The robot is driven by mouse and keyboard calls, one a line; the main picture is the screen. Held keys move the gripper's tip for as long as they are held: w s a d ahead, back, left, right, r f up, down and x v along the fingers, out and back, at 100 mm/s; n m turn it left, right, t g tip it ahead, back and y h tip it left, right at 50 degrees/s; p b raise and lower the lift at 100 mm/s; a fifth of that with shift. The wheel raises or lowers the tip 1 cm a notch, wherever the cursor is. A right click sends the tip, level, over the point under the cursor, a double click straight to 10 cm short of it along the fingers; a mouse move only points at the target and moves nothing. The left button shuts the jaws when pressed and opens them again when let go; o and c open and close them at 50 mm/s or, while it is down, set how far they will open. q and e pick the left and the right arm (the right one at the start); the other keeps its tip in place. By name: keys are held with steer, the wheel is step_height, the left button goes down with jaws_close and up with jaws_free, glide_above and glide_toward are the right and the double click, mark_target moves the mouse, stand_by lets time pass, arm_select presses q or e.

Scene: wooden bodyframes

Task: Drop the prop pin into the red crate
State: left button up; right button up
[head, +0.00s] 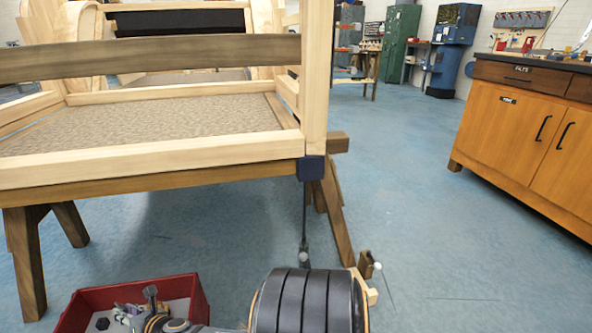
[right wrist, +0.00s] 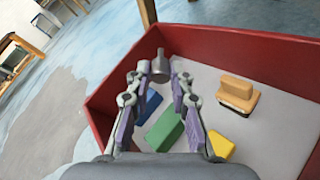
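The red crate (head: 195,285) stands on the floor at the bottom left of the head view, and its red wall (right wrist: 240,45) and grey floor fill much of the right wrist view. My right gripper (right wrist: 161,72) is over the crate, pointing into it. A short grey metal prop pin (right wrist: 160,64) with a wider head shows between its fingertips, which look closed on it. In the head view the pin (head: 150,293) shows as a dark knobbed piece at the gripper, above the crate's contents. My left gripper is not in view.
In the crate lie a green block (right wrist: 165,128), a blue block (right wrist: 148,106), a yellow block (right wrist: 220,145) and a wooden-handled brush (right wrist: 238,94). A wooden frame (head: 180,158) on trestles stands beyond the crate. An orange cabinet (head: 515,125) stands at right; open blue floor lies between.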

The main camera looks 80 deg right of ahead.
steer(key=o, duration=0.4)
steer(key=v, duration=1.2)
stand_by(0.3)
